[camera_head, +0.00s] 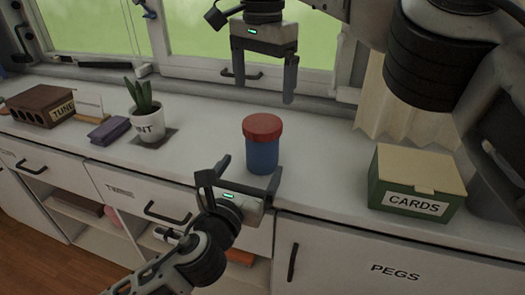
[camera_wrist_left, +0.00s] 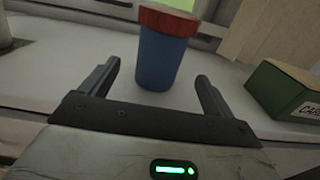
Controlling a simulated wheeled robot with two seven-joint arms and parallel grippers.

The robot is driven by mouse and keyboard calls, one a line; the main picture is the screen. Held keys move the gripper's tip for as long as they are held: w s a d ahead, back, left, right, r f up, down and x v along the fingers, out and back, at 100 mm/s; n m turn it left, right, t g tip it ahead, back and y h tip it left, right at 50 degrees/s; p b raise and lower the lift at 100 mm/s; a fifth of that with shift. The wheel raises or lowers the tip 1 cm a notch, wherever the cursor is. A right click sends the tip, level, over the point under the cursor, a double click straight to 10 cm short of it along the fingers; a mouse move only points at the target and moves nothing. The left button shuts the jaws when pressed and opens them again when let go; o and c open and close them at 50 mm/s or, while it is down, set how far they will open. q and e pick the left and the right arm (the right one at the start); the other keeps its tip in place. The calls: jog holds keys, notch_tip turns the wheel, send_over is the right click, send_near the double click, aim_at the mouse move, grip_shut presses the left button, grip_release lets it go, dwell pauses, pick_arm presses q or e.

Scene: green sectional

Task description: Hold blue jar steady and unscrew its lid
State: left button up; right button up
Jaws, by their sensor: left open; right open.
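The blue jar (camera_head: 262,155) stands upright on the white counter, with its red lid (camera_head: 262,126) on top. My left gripper (camera_head: 238,176) is open in front of the jar, low near the counter's front edge. My right gripper (camera_head: 264,90) is open, pointing down, above and behind the lid as seen from the head. Neither gripper appears to hold anything.
A green cards box (camera_head: 416,184) stands right of the jar; it also shows in the left wrist view (camera_wrist_left: 290,92). A potted plant (camera_head: 147,118), a purple block (camera_head: 109,130) and a brown box (camera_head: 42,105) stand to the left. Drawers lie below the white counter (camera_head: 210,140).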

aim_at(262, 147)
pick_arm(q)
jog(key=x, duration=0.8)
